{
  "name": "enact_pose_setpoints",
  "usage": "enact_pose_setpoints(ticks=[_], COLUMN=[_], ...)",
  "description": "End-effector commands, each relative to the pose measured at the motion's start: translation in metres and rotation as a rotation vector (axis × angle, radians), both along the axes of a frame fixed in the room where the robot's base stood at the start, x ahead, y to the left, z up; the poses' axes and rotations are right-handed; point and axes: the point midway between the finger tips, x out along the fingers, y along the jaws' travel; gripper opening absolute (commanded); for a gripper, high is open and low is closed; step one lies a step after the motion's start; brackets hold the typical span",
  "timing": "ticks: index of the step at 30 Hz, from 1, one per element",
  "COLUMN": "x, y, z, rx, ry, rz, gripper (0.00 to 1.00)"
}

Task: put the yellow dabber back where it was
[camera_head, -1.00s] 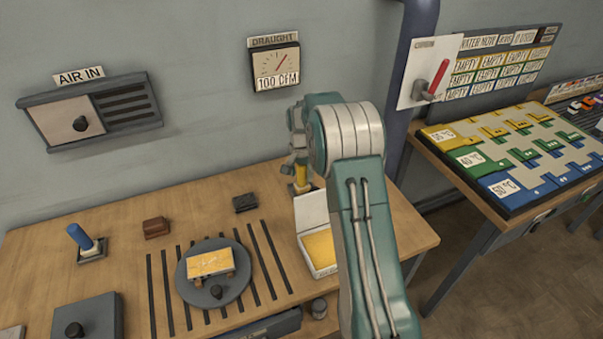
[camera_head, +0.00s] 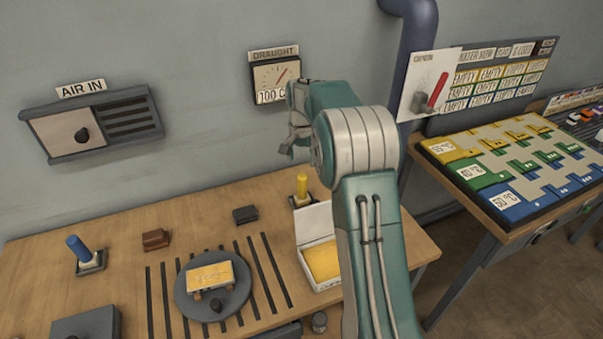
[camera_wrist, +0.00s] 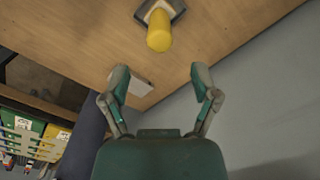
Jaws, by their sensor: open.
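The yellow dabber (camera_head: 302,185) stands upright in a small dark square holder (camera_head: 301,201) at the back of the wooden table, behind the open white box. In the wrist view the yellow dabber (camera_wrist: 159,32) and its holder (camera_wrist: 153,9) show at the top, beyond the fingertips. My gripper (camera_head: 291,148) is above the dabber, apart from it. In the wrist view my gripper (camera_wrist: 158,75) has its two fingers spread wide with nothing between them.
A blue dabber (camera_head: 79,247) stands in a similar holder at the left. An open white box (camera_head: 318,248) with a yellow pad is in front of the yellow dabber. A round plate (camera_head: 184,290) bears a yellow-topped block. A wall gauge (camera_head: 276,78) is close behind my arm.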

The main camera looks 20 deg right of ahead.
Motion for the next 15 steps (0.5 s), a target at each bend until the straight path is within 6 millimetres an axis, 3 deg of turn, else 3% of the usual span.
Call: enact_pose_setpoints(ticks=[8, 11, 15], x=[-0.005, -0.02, -0.056], y=[0.004, 0.014, 0.034], z=[0.027, 0.051, 0.09], rx=[-0.002, -0.009, -0.024], ry=[-0.011, -0.04, -0.095], rz=[0.014, 0.057, 0.149], gripper=[0.78, 0.78, 0.78])
